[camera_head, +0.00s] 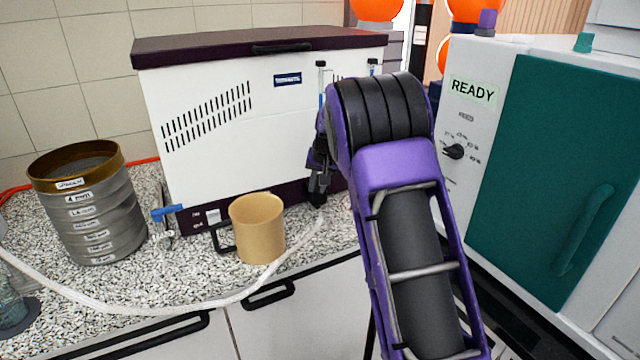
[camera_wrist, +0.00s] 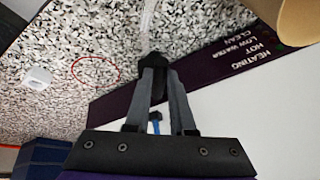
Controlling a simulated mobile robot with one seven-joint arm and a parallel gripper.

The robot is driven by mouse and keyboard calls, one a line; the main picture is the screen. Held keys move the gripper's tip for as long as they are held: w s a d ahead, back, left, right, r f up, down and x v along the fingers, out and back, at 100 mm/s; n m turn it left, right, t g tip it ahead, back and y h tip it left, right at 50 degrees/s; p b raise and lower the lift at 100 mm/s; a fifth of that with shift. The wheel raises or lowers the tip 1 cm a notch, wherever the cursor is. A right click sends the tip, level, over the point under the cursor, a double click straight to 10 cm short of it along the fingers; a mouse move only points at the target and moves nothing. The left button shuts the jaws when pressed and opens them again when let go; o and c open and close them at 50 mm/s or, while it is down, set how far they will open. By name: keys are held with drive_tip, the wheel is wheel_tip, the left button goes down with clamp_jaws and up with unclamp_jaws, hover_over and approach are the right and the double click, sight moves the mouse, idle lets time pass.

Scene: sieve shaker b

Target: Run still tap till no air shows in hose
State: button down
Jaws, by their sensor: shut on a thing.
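The still (camera_head: 240,150) is a white box with a dark lid and base. A tap with a blue lever (camera_head: 166,212) sticks out at its lower left. My gripper (camera_head: 318,200) is low at the right part of the still's front. In the wrist view its fingers are shut on a small dark fitting (camera_wrist: 153,66), which I cannot identify as a tap. A pale hose (camera_head: 150,308) runs from the left along the worktop to my gripper; it also shows in the wrist view (camera_wrist: 148,28) at the fitting. I cannot tell whether it holds air. A blue part (camera_wrist: 155,122) shows between the fingers.
A tan beaker (camera_head: 257,230) stands before the still. A sieve stack (camera_head: 92,215) stands at left. A green-doored machine (camera_head: 540,180) reading READY is close at right. A small white object (camera_wrist: 38,78) and a red ring (camera_wrist: 95,72) lie on the speckled worktop.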

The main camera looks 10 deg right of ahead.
idle(0.4)
drive_tip(key=c, duration=0.8)
unclamp_jaws()
drive_tip(key=shift+o, duration=0.2)
drive_tip(key=v, duration=1.7)
drive_tip(key=shift+r, duration=0.15)
drive_tip(key=shift+s, duration=0.15)
drive_tip(key=shift+c, duration=0.2)
